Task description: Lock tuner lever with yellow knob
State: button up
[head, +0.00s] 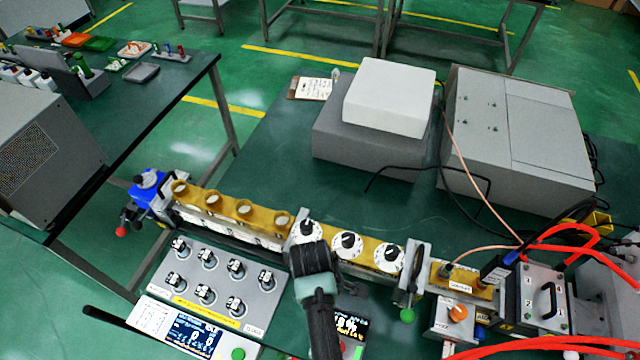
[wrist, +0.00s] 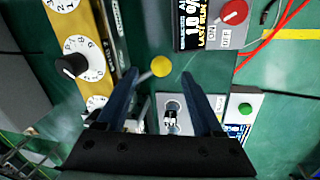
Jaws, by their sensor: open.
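The yellow knob (wrist: 161,66) shows as a round ball in the wrist view, just past my fingertips and between their lines. My gripper (wrist: 160,79) is open and empty, with the fingers spread on either side of the knob's line. In the head view my gripper (head: 311,258) hangs over the upright tuner plate (head: 299,228) in the middle of the gold waveguide; it hides the yellow knob there.
The gold waveguide with white dials (wrist: 75,65) runs along the left in the wrist view. A grey switch panel (head: 212,285) lies left of my gripper. A second lever with a green knob (head: 407,315) stands to the right. A screen box (wrist: 205,22) is close by.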

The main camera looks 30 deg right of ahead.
notch_tip(320, 180, up, 9)
jog(key=a, duration=0.1)
jog(key=shift+s+a+b, duration=0.3)
jog(key=shift+s+b, duration=0.05)
jog(key=shift+b, duration=0.05)
